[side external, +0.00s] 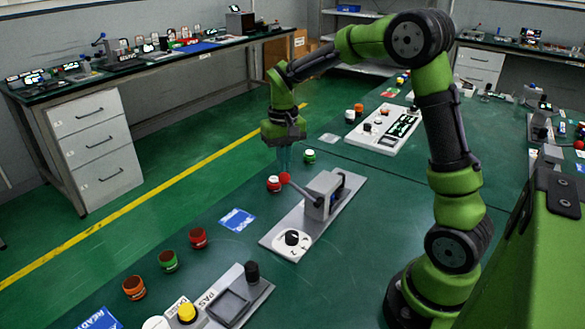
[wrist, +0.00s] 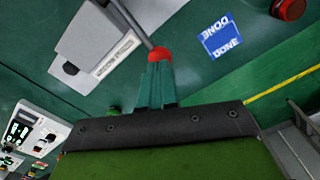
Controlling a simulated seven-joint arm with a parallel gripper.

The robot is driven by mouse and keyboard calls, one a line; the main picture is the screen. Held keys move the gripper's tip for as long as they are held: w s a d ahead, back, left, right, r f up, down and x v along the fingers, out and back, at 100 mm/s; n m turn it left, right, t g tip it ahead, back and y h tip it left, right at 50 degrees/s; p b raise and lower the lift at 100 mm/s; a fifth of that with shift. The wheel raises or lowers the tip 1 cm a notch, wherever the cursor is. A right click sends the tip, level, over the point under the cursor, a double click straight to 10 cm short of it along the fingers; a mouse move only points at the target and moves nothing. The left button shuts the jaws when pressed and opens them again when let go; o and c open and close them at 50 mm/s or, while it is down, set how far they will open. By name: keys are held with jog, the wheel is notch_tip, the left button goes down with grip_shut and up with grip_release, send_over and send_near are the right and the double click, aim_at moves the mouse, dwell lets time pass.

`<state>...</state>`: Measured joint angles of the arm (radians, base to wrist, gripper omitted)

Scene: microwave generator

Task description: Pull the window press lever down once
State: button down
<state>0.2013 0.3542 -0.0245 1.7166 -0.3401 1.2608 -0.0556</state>
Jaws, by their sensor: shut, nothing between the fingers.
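The window press (side external: 322,196) is a grey block on a light grey base plate (side external: 346,205). Its lever (side external: 301,191) slants out to the left and ends in a red ball (side external: 284,177). My gripper (side external: 284,170) points down with its teal fingers shut and empty, the tips right at the top of the ball. In the wrist view the fingertips (wrist: 158,66) meet or overlap the red ball (wrist: 160,53), and the grey press body (wrist: 95,38) lies to the left. I cannot tell whether they touch. The ball is partly hidden by the fingers there.
A black dial knob (side external: 292,238) sits at the plate's near end. A blue DONE card (side external: 237,219) lies flat at left. A white control panel (side external: 384,129) is behind.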

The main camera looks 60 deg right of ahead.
aim_at(284, 177)
jog(key=shift+s+f, duration=0.1)
jog(key=shift+f, duration=2.95)
jog(key=shift+r, duration=5.1)
jog(key=shift+w+f, duration=0.1)
jog(key=shift+w, duration=0.1)
jog(key=shift+s+a+f, duration=0.2)
jog(key=shift+s+f, duration=0.15)
jog(key=shift+f, duration=0.1)
jog(key=s+a+r+n+t+y, duration=0.1)
jog(key=s+a+r+t, duration=0.2)
jog(key=s+a, duration=0.3)
jog(key=s+a+r+n+t+y, duration=0.1)
jog(key=s+a+r+t, duration=0.3)
jog(key=s, duration=0.7)
jog(key=shift+a, duration=1.05)
